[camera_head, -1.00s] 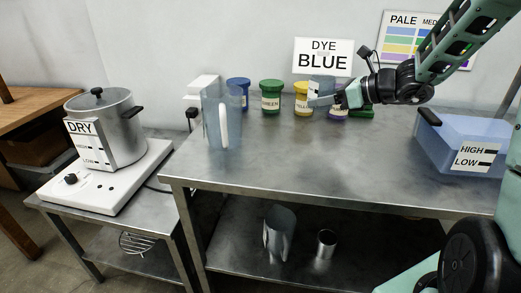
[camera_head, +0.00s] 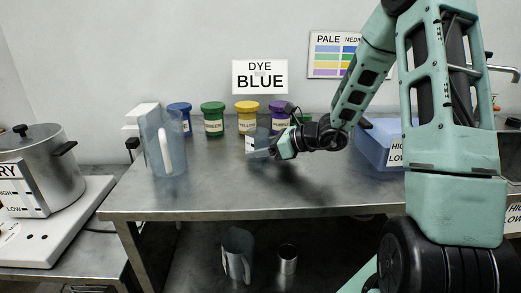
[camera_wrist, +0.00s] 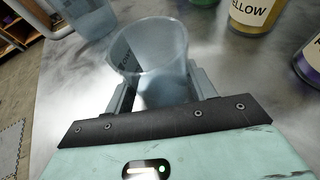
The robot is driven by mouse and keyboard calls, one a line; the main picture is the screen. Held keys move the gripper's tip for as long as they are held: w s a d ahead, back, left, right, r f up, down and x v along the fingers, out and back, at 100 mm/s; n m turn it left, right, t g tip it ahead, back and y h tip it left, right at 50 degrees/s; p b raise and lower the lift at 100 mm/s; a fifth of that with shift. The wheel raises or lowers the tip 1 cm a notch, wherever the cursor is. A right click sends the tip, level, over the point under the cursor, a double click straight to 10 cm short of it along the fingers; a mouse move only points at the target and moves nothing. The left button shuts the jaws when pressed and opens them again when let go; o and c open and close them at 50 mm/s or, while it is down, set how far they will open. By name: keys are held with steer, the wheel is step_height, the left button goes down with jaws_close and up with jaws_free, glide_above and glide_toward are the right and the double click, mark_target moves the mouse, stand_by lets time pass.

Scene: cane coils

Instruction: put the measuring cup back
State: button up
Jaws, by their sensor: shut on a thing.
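A small translucent grey-blue cup with a pale label, the measuring cup (camera_head: 256,144), is held above the steel table in front of the yellow-lidded jar. My gripper (camera_head: 272,149) is shut on it from the right. In the wrist view, the cup (camera_wrist: 148,52) sits between the two fingers of my gripper (camera_wrist: 160,92), its open rim facing up toward the camera. Dark lettering shows on its left side, only partly readable. The head view shows clear space between the cup and the jars; its exact height above the table is hard to tell.
A tall translucent jug (camera_head: 172,150) stands at the table's left. Lidded dye jars, including green (camera_head: 213,119) and yellow (camera_head: 247,117), line the back. A blue tub (camera_head: 377,140) stands right, partly behind my arm. The table's front middle (camera_head: 220,195) is clear.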

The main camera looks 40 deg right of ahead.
steer(key=shift+f, duration=0.1)
steer(key=o, duration=0.7)
steer(key=shift+f, duration=0.1)
steer(key=shift+c, duration=0.2)
steer(key=o, duration=0.4)
